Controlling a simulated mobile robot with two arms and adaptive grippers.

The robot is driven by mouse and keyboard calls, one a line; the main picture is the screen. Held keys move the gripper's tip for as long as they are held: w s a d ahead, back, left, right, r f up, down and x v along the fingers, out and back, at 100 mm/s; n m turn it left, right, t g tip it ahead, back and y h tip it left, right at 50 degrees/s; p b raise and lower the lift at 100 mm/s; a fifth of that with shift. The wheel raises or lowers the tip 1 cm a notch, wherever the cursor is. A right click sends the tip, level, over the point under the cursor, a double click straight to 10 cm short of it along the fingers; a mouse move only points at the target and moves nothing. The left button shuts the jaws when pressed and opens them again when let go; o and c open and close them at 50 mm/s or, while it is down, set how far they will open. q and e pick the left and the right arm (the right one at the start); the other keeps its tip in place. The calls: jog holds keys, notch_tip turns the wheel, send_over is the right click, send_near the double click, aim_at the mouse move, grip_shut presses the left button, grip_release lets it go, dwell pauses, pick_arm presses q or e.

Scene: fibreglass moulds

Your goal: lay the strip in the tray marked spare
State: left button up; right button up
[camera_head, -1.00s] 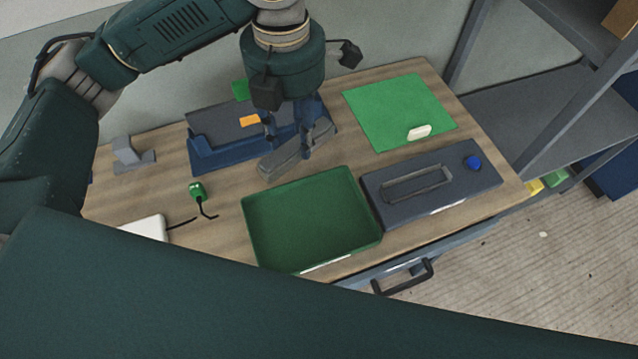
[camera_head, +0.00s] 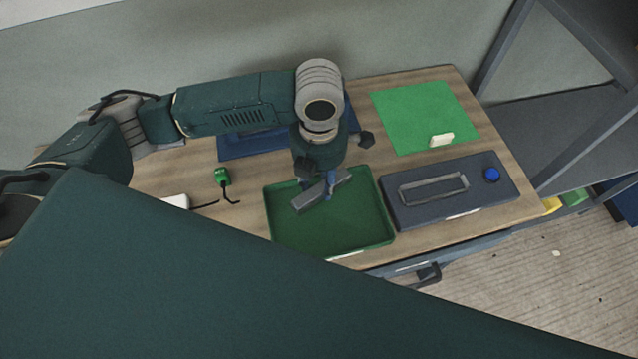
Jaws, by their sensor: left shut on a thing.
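The strip (camera_head: 309,198) is a grey bar. My left gripper (camera_head: 328,193) points down and is shut on it, over the back part of the green tray (camera_head: 292,245). The strip lies at a slant inside the tray's outline; I cannot tell whether it touches the tray floor. The tray has low walls and a pale label on its front edge, too small to read. My right gripper is not in view.
Right of the tray is a dark fixture (camera_head: 402,212) with a slotted frame and a blue button (camera_head: 491,174). A small green item (camera_head: 222,177) with a black cable is left of the tray.

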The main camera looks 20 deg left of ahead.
aim_at(319, 184)
pick_arm(q)
notch_tip(319, 184, down, 3)
jog(key=shift+r, duration=0.1)
jog(key=o, duration=1.2)
notch_tip(319, 184, up, 11)
jog(key=shift+r+b, duration=0.1)
jog(key=shift+b, duration=1.05)
jog(key=shift+r, duration=0.5)
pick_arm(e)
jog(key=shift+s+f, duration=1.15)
